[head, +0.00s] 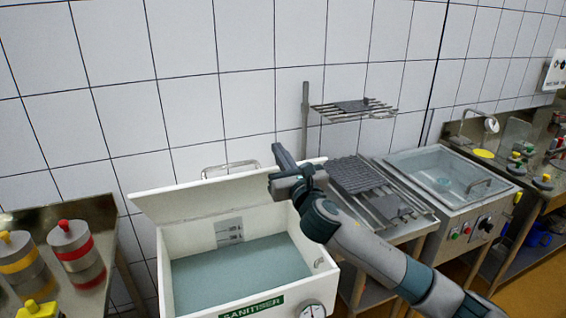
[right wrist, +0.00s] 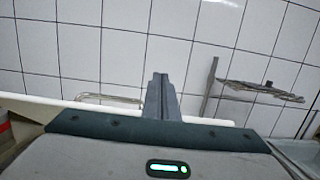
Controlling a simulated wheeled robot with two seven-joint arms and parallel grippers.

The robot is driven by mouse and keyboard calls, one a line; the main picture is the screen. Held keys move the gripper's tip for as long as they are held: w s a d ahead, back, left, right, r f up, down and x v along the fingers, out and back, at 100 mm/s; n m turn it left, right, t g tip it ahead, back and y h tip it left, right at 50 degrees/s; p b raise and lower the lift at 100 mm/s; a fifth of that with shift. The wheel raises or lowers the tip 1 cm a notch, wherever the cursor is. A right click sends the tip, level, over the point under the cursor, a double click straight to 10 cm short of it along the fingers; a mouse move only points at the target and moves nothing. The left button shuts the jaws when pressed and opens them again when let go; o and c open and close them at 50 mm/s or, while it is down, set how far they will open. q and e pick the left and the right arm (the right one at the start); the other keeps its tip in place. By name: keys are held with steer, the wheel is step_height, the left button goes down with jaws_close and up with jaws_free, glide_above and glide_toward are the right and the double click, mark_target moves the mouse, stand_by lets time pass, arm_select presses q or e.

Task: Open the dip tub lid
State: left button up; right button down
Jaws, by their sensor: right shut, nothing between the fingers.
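The white dip tub (head: 164,275), marked SANITISER, stands in the lower middle of the head view with blue-grey liquid inside. Its white lid (head: 185,203) is up, hinged at the back and tilted towards the wall, so the tub is open on top. My right gripper (head: 282,158) is at the right part of the lid, with its fingers pointing up. It is shut and empty; I cannot tell whether it touches the lid. In the right wrist view the closed fingers (right wrist: 162,92) stand in front of the lid's white edge (right wrist: 35,99). My left gripper is out of view.
A draining table (head: 415,226) with grey racks stands right of the tub, below a wall shelf (head: 355,110). A steel basin (head: 450,177) is further right. At left, a steel bench (head: 95,215) holds banded moulds (head: 75,252). A dial (head: 312,311) sits on the tub's front.

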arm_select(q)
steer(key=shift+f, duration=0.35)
arm_select(e)
steer(key=shift+v, duration=1.25)
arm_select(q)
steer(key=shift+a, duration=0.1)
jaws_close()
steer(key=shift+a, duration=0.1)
arm_select(e)
steer(key=shift+f, duration=0.1)
